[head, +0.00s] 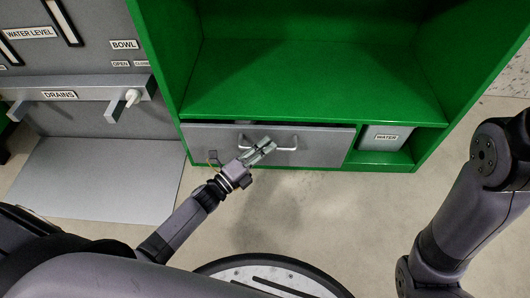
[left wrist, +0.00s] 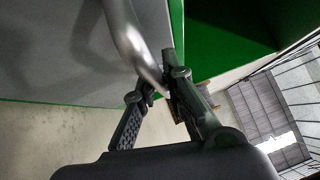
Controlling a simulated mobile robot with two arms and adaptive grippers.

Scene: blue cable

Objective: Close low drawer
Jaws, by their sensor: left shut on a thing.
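The low drawer (head: 325,148) is a wide grey front at the bottom of the green cabinet, with a metal handle (head: 287,148) on it. A thin dark gap shows along its top edge, so it stands slightly open. My left gripper (head: 268,147) is at the middle of the handle and covers part of it. In the left wrist view the rounded metal handle (left wrist: 136,45) runs down to between the fingers of my left gripper (left wrist: 160,93), which are shut on it. The drawer's inside is hidden. My right gripper is out of view.
The green cabinet (head: 310,85) has an empty open shelf above the drawer. A grey box labelled WATER (head: 384,136) sits in a cubby to the right. The floor (head: 330,205) in front is clear.

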